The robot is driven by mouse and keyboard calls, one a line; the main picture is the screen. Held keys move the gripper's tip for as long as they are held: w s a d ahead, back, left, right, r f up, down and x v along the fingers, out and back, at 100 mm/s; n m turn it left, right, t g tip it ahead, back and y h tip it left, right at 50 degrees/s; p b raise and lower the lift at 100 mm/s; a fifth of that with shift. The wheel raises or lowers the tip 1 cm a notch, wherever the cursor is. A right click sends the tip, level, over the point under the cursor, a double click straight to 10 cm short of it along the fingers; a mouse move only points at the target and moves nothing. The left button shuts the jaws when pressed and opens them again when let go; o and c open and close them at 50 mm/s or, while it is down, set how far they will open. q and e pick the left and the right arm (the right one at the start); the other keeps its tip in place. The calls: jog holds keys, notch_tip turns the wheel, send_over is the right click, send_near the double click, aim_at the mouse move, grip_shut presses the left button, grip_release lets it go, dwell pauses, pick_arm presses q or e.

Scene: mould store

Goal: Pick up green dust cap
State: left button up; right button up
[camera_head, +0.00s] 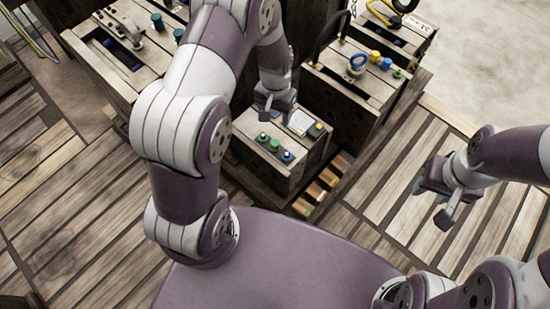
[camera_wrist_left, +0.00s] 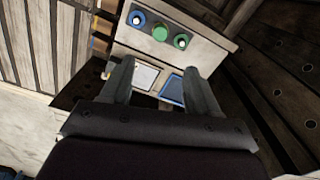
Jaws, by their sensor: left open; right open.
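Several small round fittings stand in a row on top of a pale wooden box. A solid green cap (camera_head: 274,145) is in the middle, also seen in the left wrist view (camera_wrist_left: 160,33). A green fitting with a pale centre (camera_head: 263,138) and a blue one with a pale centre (camera_head: 287,156) flank it; both also show in the left wrist view. Which green one is the dust cap I cannot tell. My left gripper (camera_head: 278,113) is open and empty, above the box behind the row. My right gripper (camera_head: 445,205) is open and empty, off to the right.
The wooden box (camera_head: 262,158) also carries a white label plate (camera_head: 300,122) and a dark-and-yellow item (camera_head: 315,130). Taller wooden blocks with fittings stand left and behind right. Coloured pieces (camera_head: 327,178) lie in slots beside the box.

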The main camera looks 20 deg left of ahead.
pick_arm(q)
jog(key=b, duration=0.3)
send_over(275, 142)
jog(key=f, duration=0.8)
jog(key=shift+w+f, duration=0.2)
notch_tip(275, 142, down, 5)
jog(key=b, duration=0.2)
jog(key=shift+s+f+b, duration=0.1)
jog(key=shift+f+b, duration=0.05)
jog(key=shift+b, duration=0.2)
jog(key=shift+c, duration=0.9)
jog(key=c, duration=0.9)
